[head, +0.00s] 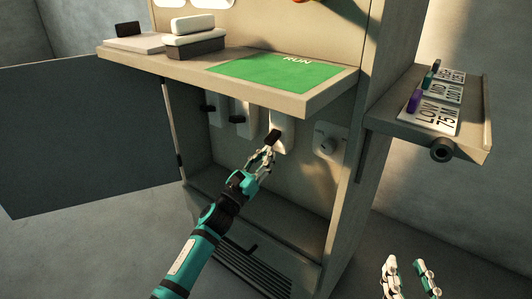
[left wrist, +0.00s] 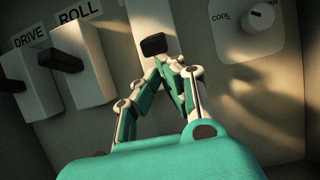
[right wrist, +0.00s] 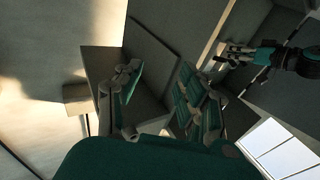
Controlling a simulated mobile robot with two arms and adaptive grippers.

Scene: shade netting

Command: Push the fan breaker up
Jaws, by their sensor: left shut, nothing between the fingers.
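The third breaker in the row, a pale block (head: 283,133) with a black lever (head: 274,136), is on the back wall inside the open cabinet. In the left wrist view its black lever (left wrist: 154,45) is just beyond my fingertips; its label is out of sight, so the word FAN cannot be read. My left gripper (head: 267,152) is shut and empty, its tips (left wrist: 168,60) just below the lever; I cannot tell if they touch. My right gripper (head: 405,263) is open and empty, away from the cabinet at the lower right.
The DRIVE breaker (left wrist: 25,85) and ROLL breaker (left wrist: 83,60) stand left of it. A COOL dial (left wrist: 257,18) is at its right. A shelf with a green RUN panel (head: 275,72) overhangs the breakers. An open door (head: 85,135) is left; a side shelf (head: 470,130) is right.

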